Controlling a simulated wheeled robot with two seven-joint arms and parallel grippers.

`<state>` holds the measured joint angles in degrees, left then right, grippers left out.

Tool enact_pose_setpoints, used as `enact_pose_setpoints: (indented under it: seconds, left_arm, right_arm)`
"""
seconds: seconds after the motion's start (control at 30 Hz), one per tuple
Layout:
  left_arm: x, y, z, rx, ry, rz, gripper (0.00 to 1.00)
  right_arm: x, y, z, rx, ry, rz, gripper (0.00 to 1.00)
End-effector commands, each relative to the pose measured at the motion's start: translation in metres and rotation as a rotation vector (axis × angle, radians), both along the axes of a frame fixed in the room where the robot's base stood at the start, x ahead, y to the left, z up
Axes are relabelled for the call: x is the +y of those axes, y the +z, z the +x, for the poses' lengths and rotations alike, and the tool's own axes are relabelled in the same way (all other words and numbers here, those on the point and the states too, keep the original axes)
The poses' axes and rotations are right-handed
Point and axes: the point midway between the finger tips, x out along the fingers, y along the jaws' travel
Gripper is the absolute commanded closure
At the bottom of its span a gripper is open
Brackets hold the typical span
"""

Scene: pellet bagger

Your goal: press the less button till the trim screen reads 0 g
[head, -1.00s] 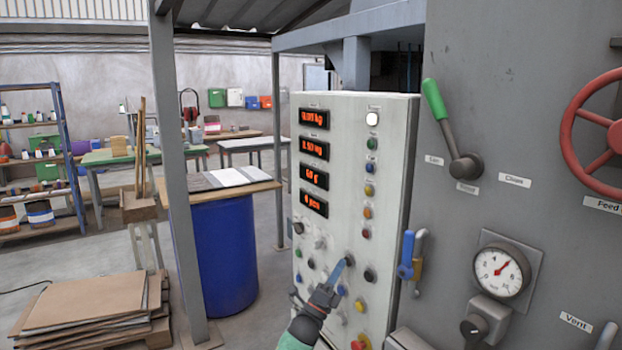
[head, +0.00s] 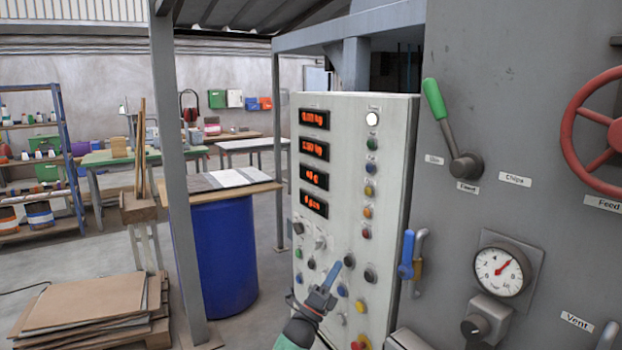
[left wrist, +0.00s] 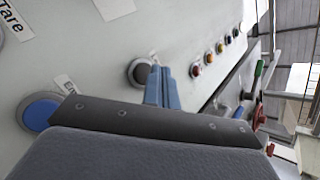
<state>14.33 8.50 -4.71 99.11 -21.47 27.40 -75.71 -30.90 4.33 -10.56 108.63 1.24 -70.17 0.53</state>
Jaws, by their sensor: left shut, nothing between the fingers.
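The pale control panel (head: 330,225) stands in the middle of the head view. Its third screen (head: 314,177) ends in "g"; its digits are blurred and I cannot read them surely. My left gripper (head: 333,273) is shut and empty, its blue fingers pointing at the lower panel, just left of a dark round button (head: 349,260). In the left wrist view the fingers (left wrist: 164,82) stand beside a dark button (left wrist: 143,73) and look clear of it. The small labels are unreadable, so I cannot tell which button is less. My right gripper is not in view.
A blue button (head: 342,290) and another dark button (head: 370,275) are close to the fingers. A blue-handled valve (head: 408,255) sticks out right of the panel. Further right are a gauge (head: 502,272) and a green-handled lever (head: 436,100). A blue drum (head: 225,255) stands left.

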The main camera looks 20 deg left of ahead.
Motion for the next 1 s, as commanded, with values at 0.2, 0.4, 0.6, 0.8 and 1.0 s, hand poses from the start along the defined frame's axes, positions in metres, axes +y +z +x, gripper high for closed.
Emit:
enact_pose_setpoints:
  seconds: [0.2,0.4,0.6,0.8,1.0]
  left_arm:
    - [0.001,0.000,-0.002,0.000,0.000,0.000,1.00]
    - [0.010,0.000,-0.012,0.000,0.001,0.001,1.00]
    - [0.019,0.000,-0.025,0.000,0.001,0.001,1.00]
    - [0.029,-0.001,-0.037,0.000,0.000,0.000,1.00]
    - [0.037,0.000,-0.047,0.000,0.001,0.001,1.00]
  right_arm:
    - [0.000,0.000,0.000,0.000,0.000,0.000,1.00]
    - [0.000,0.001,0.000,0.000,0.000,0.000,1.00]
    - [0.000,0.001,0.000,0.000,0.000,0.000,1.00]
    - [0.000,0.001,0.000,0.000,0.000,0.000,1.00]
    - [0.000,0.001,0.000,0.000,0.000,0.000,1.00]
